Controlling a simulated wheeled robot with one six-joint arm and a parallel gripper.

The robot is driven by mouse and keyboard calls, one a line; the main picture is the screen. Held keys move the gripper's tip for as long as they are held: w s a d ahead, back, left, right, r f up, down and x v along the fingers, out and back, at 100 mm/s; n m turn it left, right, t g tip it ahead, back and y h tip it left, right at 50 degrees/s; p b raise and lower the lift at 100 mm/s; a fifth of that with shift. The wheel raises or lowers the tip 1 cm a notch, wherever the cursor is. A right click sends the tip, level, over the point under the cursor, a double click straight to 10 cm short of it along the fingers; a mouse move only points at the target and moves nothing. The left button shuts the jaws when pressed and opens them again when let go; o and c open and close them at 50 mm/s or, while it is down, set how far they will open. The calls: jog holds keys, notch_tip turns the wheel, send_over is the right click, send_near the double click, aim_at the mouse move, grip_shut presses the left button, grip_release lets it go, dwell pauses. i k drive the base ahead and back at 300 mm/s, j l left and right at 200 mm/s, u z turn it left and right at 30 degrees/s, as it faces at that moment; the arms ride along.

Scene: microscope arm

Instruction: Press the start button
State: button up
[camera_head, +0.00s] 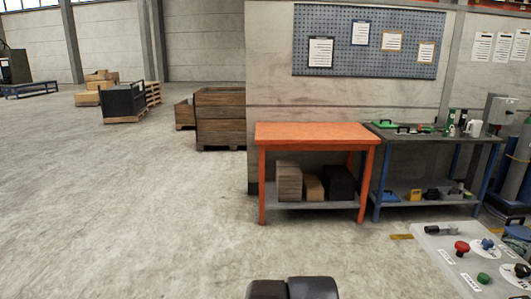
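A pale grey control panel (440,246) is at the bottom right of the head view, cut off by the frame edge. A green button (484,278) sits on it near the bottom, beside a white label too small to read for certain. A red button (461,248) sits above and left of it, with its own label. A blue knob (487,244) is on a round white plate to the right of the red button. A black lever or handle (441,230) lies at the panel's far edge. My gripper is not in view; only a dark rounded part of my arm shows at the bottom.
An orange table (315,132) with boxes on its lower shelf stands beyond the panel. A dark workbench (445,138) with tools is right of it. A wooden crate (220,118) and pallets are further back. The concrete floor at left and centre is clear.

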aim_at(483, 278)
jog(key=k+l, duration=0.3)
jog(key=l, duration=0.2)
jog(key=j+z, duration=0.15)
jog(key=i+l, duration=0.1)
jog(key=l, duration=0.25)
jog(key=z, duration=1.65)
